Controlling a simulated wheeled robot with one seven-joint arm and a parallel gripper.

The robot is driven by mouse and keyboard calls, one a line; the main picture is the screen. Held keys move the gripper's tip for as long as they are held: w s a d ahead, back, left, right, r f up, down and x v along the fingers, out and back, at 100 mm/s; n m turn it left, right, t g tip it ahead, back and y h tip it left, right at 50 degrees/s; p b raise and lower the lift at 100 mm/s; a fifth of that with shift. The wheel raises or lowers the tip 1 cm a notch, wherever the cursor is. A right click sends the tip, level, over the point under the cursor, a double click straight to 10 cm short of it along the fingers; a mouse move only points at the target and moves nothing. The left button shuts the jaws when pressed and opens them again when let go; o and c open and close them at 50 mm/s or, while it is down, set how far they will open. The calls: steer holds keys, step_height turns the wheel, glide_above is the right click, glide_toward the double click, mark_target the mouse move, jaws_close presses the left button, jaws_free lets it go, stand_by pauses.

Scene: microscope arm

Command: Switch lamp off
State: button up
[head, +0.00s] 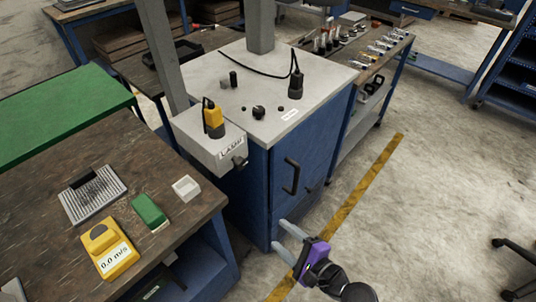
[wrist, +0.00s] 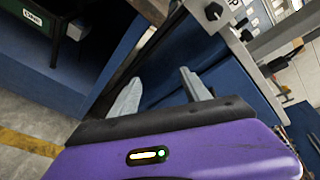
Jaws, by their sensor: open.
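The lamp box (head: 205,143) is a light grey box with a label reading LAMP, fixed at the left side of the blue cabinet. A small dark knob or switch (head: 240,161) sticks out of its front face; its setting is too small to read. A yellow and black part (head: 213,118) stands on top of the box. My gripper (head: 278,234) is open and empty, low in front of the cabinet, to the right of and below the lamp box, apart from it. In the wrist view its two grey fingers (wrist: 161,76) are spread with nothing between them.
The blue cabinet (head: 303,146) has a dark door handle (head: 291,176) and a grey top with knobs.

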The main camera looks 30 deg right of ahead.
steer(key=w+r+m+t+y+p, duration=0.1)
steer(key=w+r+m+y+p, duration=0.1)
steer(key=w+r+m, duration=0.5)
steer(key=t+y, duration=0.1)
glide_toward(243, 165)
steer(key=x, duration=0.3)
steer(key=shift+n+t, duration=0.3)
steer(key=p+x, duration=0.1)
steer(key=x, duration=0.5)
steer(key=shift+a, duration=0.1)
steer(key=shift+w+a+f, duration=0.1)
steer(key=shift+w+a, duration=0.15)
steer(key=shift+w, duration=0.45)
jaws_close()
